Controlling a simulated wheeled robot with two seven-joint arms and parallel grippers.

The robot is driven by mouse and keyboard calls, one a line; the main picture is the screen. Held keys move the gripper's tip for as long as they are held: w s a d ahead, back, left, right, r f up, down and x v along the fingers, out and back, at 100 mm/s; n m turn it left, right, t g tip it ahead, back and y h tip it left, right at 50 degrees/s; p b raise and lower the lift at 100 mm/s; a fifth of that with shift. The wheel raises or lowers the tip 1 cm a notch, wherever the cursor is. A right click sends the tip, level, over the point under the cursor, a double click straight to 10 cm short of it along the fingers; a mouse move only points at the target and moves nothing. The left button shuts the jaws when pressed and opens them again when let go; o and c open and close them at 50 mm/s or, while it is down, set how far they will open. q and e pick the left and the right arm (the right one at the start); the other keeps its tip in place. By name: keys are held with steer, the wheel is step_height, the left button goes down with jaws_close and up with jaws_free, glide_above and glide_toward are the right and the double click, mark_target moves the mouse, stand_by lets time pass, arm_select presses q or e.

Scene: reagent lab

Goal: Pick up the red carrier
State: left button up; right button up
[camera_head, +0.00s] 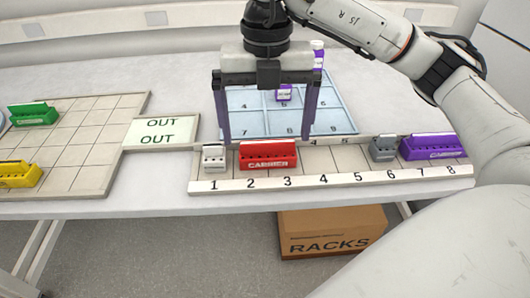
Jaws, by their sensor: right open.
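The red carrier (268,161) sits upright in the numbered rack strip (330,179), behind the labels 2 and 3. My right gripper (266,138) is open, its two fingers pointing down and spread wider than the carrier. In the picture the fingertips end just above and to either side of the red carrier, and nothing is between them at grip. I cannot tell whether they touch anything. My left gripper is not in view.
A small grey-white carrier (214,158) stands at slot 1, close to the left finger. A grey carrier (383,149) and a purple carrier (433,147) stand at right. A blue numbered mat (243,122) lies behind. Green (34,116) and yellow (20,176) carriers are at left.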

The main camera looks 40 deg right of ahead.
mark_target(268, 142)
steer(key=shift+f, duration=0.85)
steer(key=f, duration=0.2)
steer(key=d+f, duration=0.1)
steer(key=f, duration=0.1)
steer(key=shift+w+f, duration=0.1)
steer(key=shift+w, duration=0.25)
steer(key=shift+f, duration=0.5)
steer(key=c, duration=0.9)
